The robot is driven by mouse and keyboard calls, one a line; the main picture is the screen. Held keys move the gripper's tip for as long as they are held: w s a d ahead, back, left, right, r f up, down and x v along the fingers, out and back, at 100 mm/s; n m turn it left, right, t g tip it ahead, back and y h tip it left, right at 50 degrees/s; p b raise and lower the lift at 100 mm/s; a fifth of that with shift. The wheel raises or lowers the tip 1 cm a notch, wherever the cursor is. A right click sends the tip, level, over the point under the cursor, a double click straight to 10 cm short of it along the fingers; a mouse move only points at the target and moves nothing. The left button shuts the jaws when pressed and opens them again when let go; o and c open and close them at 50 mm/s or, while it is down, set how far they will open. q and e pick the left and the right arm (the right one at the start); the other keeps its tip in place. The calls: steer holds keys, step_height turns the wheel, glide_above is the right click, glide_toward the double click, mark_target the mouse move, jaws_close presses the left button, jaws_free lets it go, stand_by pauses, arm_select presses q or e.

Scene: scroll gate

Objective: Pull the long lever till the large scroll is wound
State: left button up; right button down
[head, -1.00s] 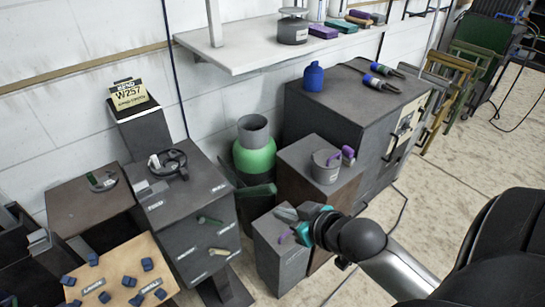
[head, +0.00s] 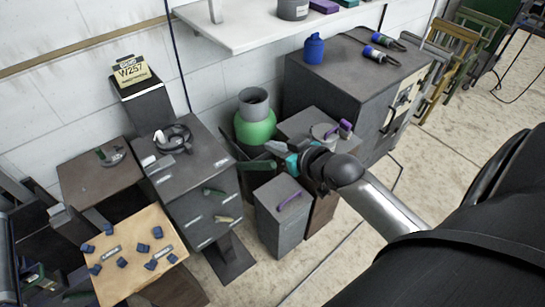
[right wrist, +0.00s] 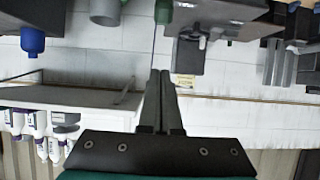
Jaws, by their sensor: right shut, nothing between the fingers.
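I cannot make out the large scroll. My right gripper (head: 283,150) is shut and empty, just right of that bar's end. Its shut fingers (right wrist: 158,100) also show in the right wrist view. My left gripper is not clearly visible.
A green gas bottle (head: 254,125) stands behind the bar. A grey box with a purple handle (head: 284,212) and a large dark cabinet (head: 345,85) lie close to my right arm. A white wall shelf (head: 260,32) overhangs behind. A wooden board with blue pieces (head: 130,250) is at lower left.

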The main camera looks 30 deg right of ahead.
mark_target(273, 166)
steer(key=x, duration=0.4)
steer(key=shift+s+f, duration=1.05)
steer(key=shift+f, duration=0.05)
steer(key=shift+s+f, duration=0.35)
steer(key=shift+s, duration=0.05)
